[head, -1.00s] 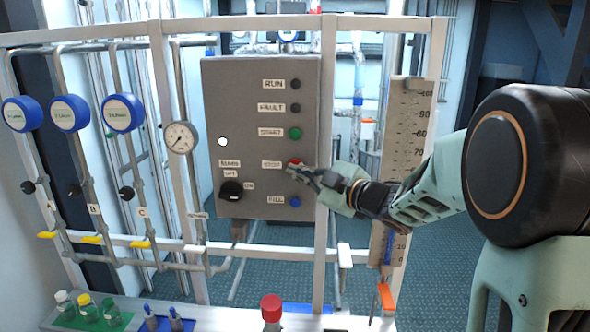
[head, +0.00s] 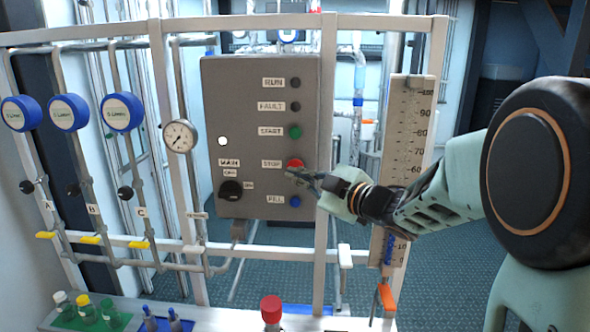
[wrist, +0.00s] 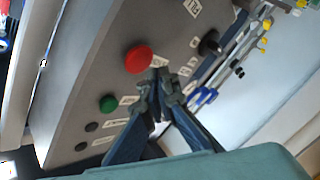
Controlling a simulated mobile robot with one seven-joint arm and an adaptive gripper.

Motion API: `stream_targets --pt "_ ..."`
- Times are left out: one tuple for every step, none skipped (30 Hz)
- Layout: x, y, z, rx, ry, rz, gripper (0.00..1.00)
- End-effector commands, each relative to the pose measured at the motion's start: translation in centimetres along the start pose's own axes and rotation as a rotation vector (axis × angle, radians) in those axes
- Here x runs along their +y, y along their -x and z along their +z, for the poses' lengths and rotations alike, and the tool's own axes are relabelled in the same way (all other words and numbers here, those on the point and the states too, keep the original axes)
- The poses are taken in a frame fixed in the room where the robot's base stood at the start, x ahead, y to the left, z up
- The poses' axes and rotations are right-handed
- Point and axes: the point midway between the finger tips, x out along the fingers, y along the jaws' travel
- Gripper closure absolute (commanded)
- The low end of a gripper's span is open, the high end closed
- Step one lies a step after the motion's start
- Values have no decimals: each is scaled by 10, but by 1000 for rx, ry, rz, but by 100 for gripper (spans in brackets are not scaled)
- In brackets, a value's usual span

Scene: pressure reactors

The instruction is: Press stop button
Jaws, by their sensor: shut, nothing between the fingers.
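The red stop button (head: 295,163) is on the grey control panel (head: 262,130), beside the STOP label (head: 271,163). It also shows as a round red cap in the wrist view (wrist: 138,60). My gripper (head: 290,172) is shut and empty, its fingertips just below the button in the head view. In the wrist view my fingertips (wrist: 158,82) lie close to the red button, covering part of its label. I cannot tell whether they touch the button or the panel.
The green start button (head: 295,132) is above and the blue fill button (head: 295,201) below. A black main knob (head: 231,191) sits at the panel's lower left.

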Motion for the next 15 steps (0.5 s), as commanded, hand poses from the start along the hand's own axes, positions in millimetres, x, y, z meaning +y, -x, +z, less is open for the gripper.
stream_targets --pt "-3 4 -2 1 1 0 100" --pt "-5 6 -4 0 0 0 100" --pt "-7 9 -6 1 1 1 100" --pt "-9 11 -7 1 1 1 100" --pt "-11 13 -9 0 0 0 100" --pt "-12 16 -11 1 1 1 100" --pt "-14 18 -13 1 1 1 100" --pt "-15 20 -14 0 1 0 100" --pt "-17 23 -16 1 1 0 100" --pt "-18 24 -18 1 1 1 100" --pt "-20 26 -19 0 1 0 100" --pt "-21 28 -20 0 0 0 100" --pt "-22 29 -21 0 0 0 100" --pt "-22 30 -21 0 0 0 100" --pt "-22 31 -22 0 1 0 100"
